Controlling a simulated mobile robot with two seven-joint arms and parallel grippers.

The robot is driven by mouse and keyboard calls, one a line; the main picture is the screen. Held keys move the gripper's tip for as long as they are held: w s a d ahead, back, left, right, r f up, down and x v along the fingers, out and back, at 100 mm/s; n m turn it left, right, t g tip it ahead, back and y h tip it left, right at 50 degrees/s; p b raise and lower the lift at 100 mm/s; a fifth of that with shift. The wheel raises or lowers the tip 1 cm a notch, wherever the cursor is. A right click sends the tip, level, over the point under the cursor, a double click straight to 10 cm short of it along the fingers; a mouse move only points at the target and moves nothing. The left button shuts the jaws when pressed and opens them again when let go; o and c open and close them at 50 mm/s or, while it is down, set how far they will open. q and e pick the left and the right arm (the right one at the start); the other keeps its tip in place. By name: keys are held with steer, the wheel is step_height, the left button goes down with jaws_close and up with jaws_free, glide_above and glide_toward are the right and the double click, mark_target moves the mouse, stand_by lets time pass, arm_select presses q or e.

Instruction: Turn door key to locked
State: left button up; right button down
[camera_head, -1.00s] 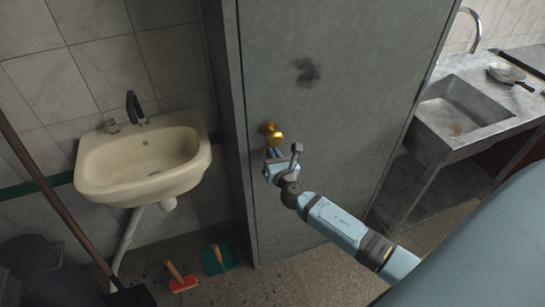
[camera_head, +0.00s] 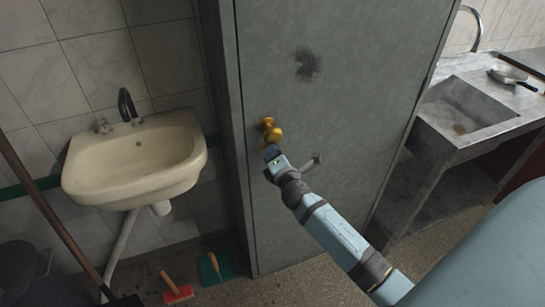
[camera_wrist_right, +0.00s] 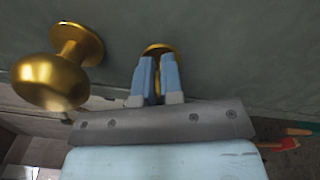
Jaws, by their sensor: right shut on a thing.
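A grey-green door (camera_head: 340,100) stands closed in front of me. Its round brass knob (camera_head: 272,133) is near the left edge and looms large at the left of the right wrist view (camera_wrist_right: 50,80). Beside the knob, in the wrist view, a round brass key plate (camera_wrist_right: 156,50) sits on the door. My right gripper (camera_head: 270,152) is just below the knob in the head view. I cannot read the key's angle. My left gripper is not in view.
A cream washbasin (camera_head: 135,165) is on the wall at left. A red brush (camera_head: 177,290) and a green dustpan (camera_head: 215,268) lie on the floor below the door's left side. A stone sink counter (camera_head: 470,110) stands at right.

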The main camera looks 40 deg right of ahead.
steer(key=m, duration=0.2)
steer(key=shift+f+m+b, duration=0.15)
steer(key=shift+m+b, duration=0.15)
steer(key=shift+m, duration=1.1)
steer(key=c, duration=1.3)
jaws_free()
